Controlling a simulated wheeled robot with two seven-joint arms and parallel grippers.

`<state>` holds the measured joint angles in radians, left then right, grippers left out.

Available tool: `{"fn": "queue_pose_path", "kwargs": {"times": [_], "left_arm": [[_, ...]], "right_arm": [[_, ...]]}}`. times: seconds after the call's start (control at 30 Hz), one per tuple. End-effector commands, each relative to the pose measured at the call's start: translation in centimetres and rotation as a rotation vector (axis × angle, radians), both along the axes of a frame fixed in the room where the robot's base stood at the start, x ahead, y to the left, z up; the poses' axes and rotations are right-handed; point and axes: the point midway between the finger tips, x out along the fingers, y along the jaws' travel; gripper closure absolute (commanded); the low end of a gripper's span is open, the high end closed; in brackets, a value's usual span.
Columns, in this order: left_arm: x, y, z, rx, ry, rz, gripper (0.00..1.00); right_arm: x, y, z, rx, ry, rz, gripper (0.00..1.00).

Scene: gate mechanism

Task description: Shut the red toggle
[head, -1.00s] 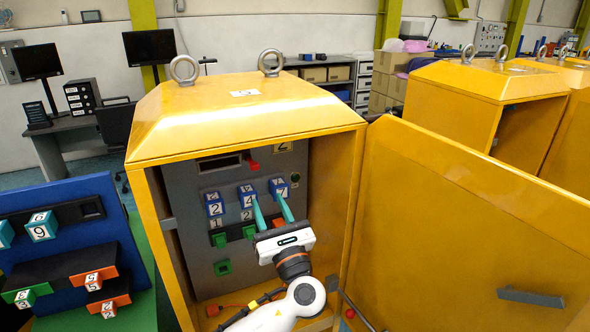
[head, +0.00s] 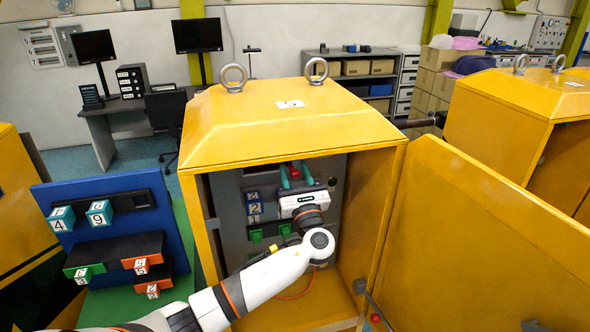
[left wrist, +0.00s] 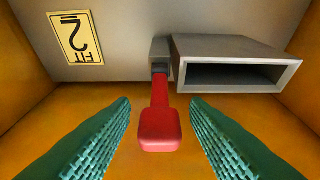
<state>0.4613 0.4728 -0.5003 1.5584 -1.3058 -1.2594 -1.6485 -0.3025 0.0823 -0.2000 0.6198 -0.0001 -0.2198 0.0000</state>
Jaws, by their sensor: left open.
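The red toggle (left wrist: 159,130) is a red paddle on a short stem from a grey mount on the panel. In the left wrist view it lies between the two teal fingers of my left gripper (left wrist: 160,104), with a gap on each side. In the head view my left gripper (head: 296,173) is inside the open yellow cabinet, at the upper part of the grey panel. A little of the red toggle (head: 291,169) shows there between the fingers. My left gripper is open and holds nothing. My right gripper is not in view.
A grey slotted box (left wrist: 236,66) and a yellow label marked 2 (left wrist: 76,38) flank the toggle. The cabinet door (head: 470,230) stands open on the right. A blue board (head: 85,215) stands left.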

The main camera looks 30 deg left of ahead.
Motion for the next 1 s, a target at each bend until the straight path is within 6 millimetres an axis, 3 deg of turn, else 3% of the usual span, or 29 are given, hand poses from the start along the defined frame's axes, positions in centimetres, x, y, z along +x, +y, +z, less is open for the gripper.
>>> {"fn": "queue_pose_path", "kwargs": {"times": [0.17,0.43,1.0], "left_arm": [[0.0,0.0,0.0,0.000,0.000,0.000,0.58],[0.0,0.0,0.0,0.000,0.000,0.000,1.00],[0.1,0.0,1.2,-0.153,0.121,-0.005,1.00]], "right_arm": [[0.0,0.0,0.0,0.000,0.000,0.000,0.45],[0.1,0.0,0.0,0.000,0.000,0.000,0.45],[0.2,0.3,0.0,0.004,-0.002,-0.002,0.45]]}}
